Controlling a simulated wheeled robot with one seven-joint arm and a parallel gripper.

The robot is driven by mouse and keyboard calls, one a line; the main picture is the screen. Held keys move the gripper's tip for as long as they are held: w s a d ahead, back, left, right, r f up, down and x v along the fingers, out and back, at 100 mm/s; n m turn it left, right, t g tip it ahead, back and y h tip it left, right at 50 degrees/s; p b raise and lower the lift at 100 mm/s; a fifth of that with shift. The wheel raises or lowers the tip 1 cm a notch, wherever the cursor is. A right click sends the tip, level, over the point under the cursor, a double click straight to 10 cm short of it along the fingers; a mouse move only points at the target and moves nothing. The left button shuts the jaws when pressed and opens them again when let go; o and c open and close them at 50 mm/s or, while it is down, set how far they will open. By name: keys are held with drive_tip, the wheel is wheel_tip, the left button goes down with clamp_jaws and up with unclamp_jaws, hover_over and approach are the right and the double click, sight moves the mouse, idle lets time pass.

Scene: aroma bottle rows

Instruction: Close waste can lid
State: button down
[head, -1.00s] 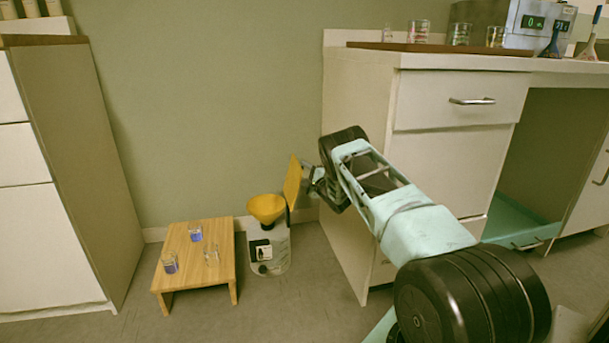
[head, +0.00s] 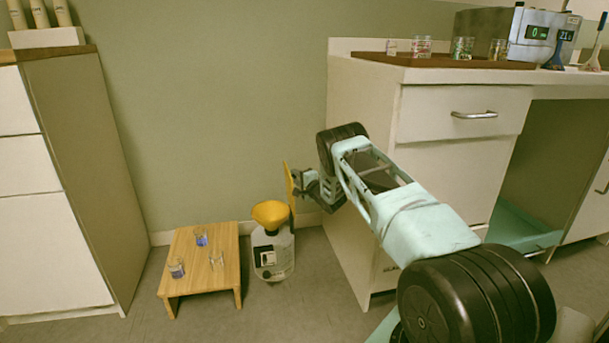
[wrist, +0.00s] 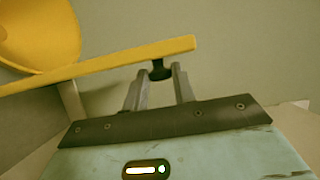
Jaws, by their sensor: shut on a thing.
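The waste can (head: 281,262) is a pale jug standing on the floor, with a yellow funnel (head: 270,213) on top. Its yellow lid (head: 288,184) stands open and nearly upright at the funnel's right side, seen almost edge-on. In the wrist view the lid (wrist: 120,63) crosses as a slanted yellow bar, with the funnel (wrist: 42,30) at upper left. My gripper (head: 303,184) is at the lid's right face. In the wrist view my gripper (wrist: 157,80) has its two fingers around a small black knob (wrist: 160,70) on the lid. The hinge is hard to make out.
A low wooden table (head: 225,250) with small beakers stands left of the can. A white cabinet (head: 360,225) is close on the right, beside my arm. A wall is behind. Some floor in front of the can is clear.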

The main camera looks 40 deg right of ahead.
drive_tip(key=w+a+f+n+g+h+b, duration=0.1)
drive_tip(key=w+a+f+n, duration=0.1)
drive_tip(key=a+f+n, duration=0.1)
drive_tip(key=w+a+f+n+g+h+b, duration=0.1)
drive_tip(key=w+a+f+n+g+b, duration=0.1)
drive_tip(key=a, duration=0.4)
drive_tip(key=w+a+f+n+g+h+b, duration=0.1)
drive_tip(key=w+a+f+n+g+b, duration=0.1)
drive_tip(key=w+a+f+n, duration=0.2)
drive_tip(key=shift+w+a+f+n, duration=0.1)
drive_tip(key=shift+a+n, duration=0.15)
drive_tip(key=shift+n, duration=0.95)
drive_tip(key=f+b, duration=0.1)
drive_tip(key=f+n+g+h+b, duration=0.1)
drive_tip(key=b, duration=0.1)
drive_tip(key=shift+w+a+n, duration=0.2)
drive_tip(key=shift+a+n, duration=0.05)
drive_tip(key=shift+n, duration=0.05)
drive_tip(key=shift+b, duration=0.3)
drive_tip(key=c, duration=1.1)
unclamp_jaws()
drive_tip(key=shift+f, duration=0.1)
drive_tip(key=shift+c, duration=0.2)
